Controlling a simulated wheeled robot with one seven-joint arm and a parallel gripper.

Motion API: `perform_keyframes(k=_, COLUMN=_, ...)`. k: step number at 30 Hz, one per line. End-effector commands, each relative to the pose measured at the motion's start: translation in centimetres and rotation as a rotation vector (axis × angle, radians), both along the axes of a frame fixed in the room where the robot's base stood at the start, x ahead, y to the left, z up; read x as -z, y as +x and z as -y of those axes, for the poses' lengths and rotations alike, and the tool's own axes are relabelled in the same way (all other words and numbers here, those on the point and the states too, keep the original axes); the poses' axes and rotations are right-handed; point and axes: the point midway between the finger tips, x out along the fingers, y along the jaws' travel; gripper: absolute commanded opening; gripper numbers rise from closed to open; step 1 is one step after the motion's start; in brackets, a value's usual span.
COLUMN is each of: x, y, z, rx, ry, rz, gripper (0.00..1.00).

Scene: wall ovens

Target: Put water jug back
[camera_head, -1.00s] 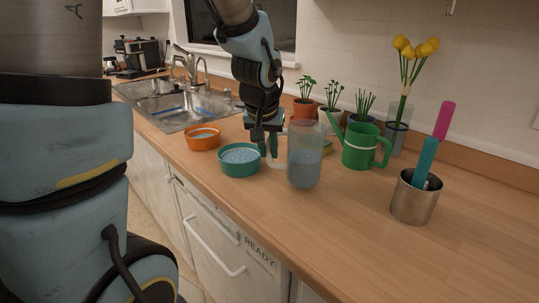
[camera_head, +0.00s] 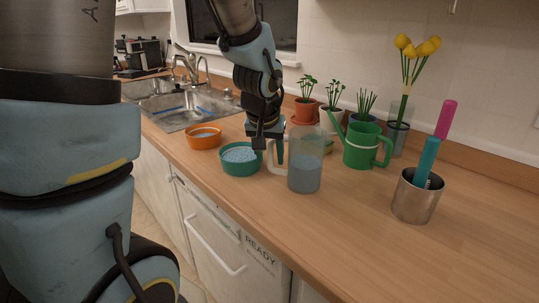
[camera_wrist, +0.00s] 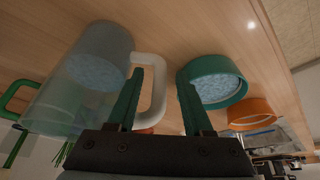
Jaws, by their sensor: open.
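The water jug (camera_head: 306,172), clear with water in its lower part, stands upright on the counter. Its pale handle (camera_head: 270,160) points left toward my gripper (camera_head: 271,153). In the wrist view the jug (camera_wrist: 85,75) is at the left, and its handle (camera_wrist: 158,85) lies between my two green fingers (camera_wrist: 162,98). The left finger is close to the handle and overlaps part of it; I cannot tell whether they touch. The fingers are apart and not closed on the handle.
A teal bowl (camera_head: 240,168) and an orange bowl (camera_head: 204,143) stand left of the jug. A green watering can (camera_head: 362,150), potted plants (camera_head: 332,120) and a flower vase (camera_head: 397,135) stand behind. A steel cup (camera_head: 415,202) is at right. The front right counter is clear.

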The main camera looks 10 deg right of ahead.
Motion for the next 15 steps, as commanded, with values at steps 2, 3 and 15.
perform_keyframes(k=2, x=-0.1, y=0.0, z=0.0, rx=0.0, ry=0.0, rz=0.0, gripper=0.51)
perform_keyframes(k=3, x=-0.3, y=0.0, z=0.0, rx=0.0, ry=0.0, rz=0.0, gripper=0.51)
perform_keyframes(k=15, x=-6.3, y=-2.2, z=-1.1, rx=0.0, ry=-0.005, rz=0.006, gripper=0.51)
